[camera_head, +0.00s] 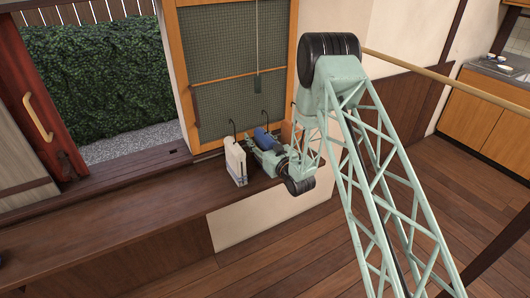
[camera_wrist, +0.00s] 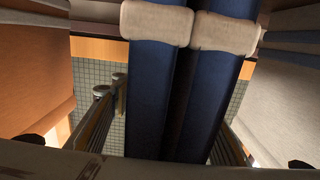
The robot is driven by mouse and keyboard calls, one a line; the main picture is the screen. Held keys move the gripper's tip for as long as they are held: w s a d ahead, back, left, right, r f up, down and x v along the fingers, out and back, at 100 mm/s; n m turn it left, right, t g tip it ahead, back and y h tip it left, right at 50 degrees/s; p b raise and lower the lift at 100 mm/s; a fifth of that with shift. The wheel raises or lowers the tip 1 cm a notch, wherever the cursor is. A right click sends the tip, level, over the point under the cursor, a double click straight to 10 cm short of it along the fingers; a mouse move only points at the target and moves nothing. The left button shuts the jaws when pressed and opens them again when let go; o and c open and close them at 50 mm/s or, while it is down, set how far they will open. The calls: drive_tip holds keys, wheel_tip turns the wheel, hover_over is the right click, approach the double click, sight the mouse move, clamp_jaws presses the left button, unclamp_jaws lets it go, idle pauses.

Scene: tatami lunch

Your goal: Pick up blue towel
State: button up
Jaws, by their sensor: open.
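The blue towel (camera_head: 263,138) hangs at the wooden ledge by the mesh screen. In the wrist view the towel (camera_wrist: 148,95) is close up, two dark blue folds side by side with beige bands across them. My gripper (camera_head: 257,152) is low at the ledge, right beside the towel. In the wrist view my gripper (camera_wrist: 172,115) is open, with one finger on each side of the blue folds. I cannot tell whether the fingers touch the cloth. The towel's lower part is hidden by my gripper.
A white towel (camera_head: 235,163) hangs on a stand just left of my gripper. In the wrist view, an orange-brown surface (camera_wrist: 32,75) is at left and pale cloth (camera_wrist: 292,90) at right. The mesh screen (camera_head: 235,70) stands behind. The ledge (camera_head: 130,222) is clear to the left.

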sight(265, 141)
drive_tip(key=shift+c, duration=0.7)
drive_tip(key=c, duration=0.9)
drive_tip(key=shift+r, duration=0.2)
drive_tip(key=s+d+r, duration=0.1)
drive_tip(key=s+d, duration=0.1)
drive_tip(key=s, duration=0.3)
drive_tip(key=s+d+r, duration=0.2)
drive_tip(key=s, duration=0.2)
drive_tip(key=s+d+r+p, duration=0.1)
drive_tip(key=s+d, duration=0.1)
drive_tip(key=s, duration=0.3)
drive_tip(key=shift+s+d+r, duration=0.15)
drive_tip(key=shift+s+r, duration=0.15)
drive_tip(key=shift+s, duration=0.05)
